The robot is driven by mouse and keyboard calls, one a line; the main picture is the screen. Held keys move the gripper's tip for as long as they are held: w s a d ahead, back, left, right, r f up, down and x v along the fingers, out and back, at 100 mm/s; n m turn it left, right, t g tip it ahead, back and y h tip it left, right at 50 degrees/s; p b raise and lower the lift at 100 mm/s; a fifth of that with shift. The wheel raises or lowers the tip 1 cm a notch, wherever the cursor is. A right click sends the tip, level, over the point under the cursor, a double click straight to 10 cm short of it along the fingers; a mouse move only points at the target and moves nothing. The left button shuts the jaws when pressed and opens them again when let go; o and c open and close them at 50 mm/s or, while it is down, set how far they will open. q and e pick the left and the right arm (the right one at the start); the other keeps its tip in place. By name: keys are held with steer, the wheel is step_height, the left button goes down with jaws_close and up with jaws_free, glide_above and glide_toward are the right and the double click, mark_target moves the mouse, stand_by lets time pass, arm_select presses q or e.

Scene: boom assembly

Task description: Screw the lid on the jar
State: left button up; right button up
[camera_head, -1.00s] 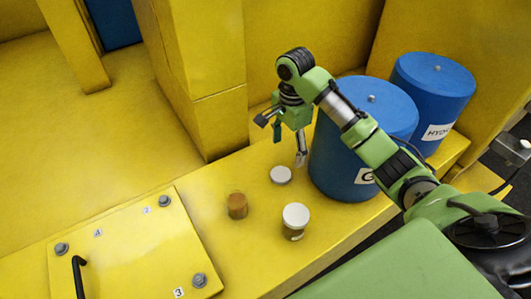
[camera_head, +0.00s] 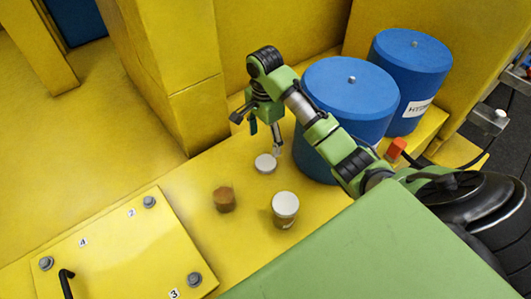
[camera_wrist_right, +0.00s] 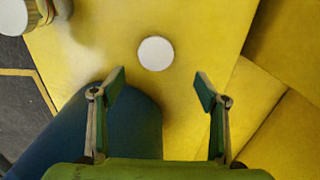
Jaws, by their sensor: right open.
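A loose white round lid (camera_head: 265,163) lies flat on the yellow ledge. It also shows in the right wrist view (camera_wrist_right: 156,53), just beyond the fingertips. A small brown jar without a lid (camera_head: 224,199) stands to the lower left of it. A second jar with a white lid on top (camera_head: 285,208) stands nearer the front. My right gripper (camera_head: 265,139) points down above the loose lid, with its fingers apart and nothing between them. In the right wrist view the open fingers (camera_wrist_right: 160,82) straddle bare ledge just short of the lid. My left gripper is not in view.
Two blue drums (camera_head: 345,100) (camera_head: 410,75) stand on the ledge to the right, the nearer one close behind my right arm. A yellow plate with bolts and a black handle (camera_head: 120,245) lies at the lower left. A yellow pillar (camera_head: 185,80) rises behind the ledge.

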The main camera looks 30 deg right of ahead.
mark_target(265, 161)
steer(key=shift+s+a+f, duration=0.15)
steer(key=shift+s+f, duration=0.05)
steer(key=shift+f, duration=0.6)
steer(key=shift+w+f, duration=0.1)
steer(key=shift+f, duration=0.2)
steer(key=shift+f+b, duration=0.3)
steer(key=shift+f, duration=0.6)
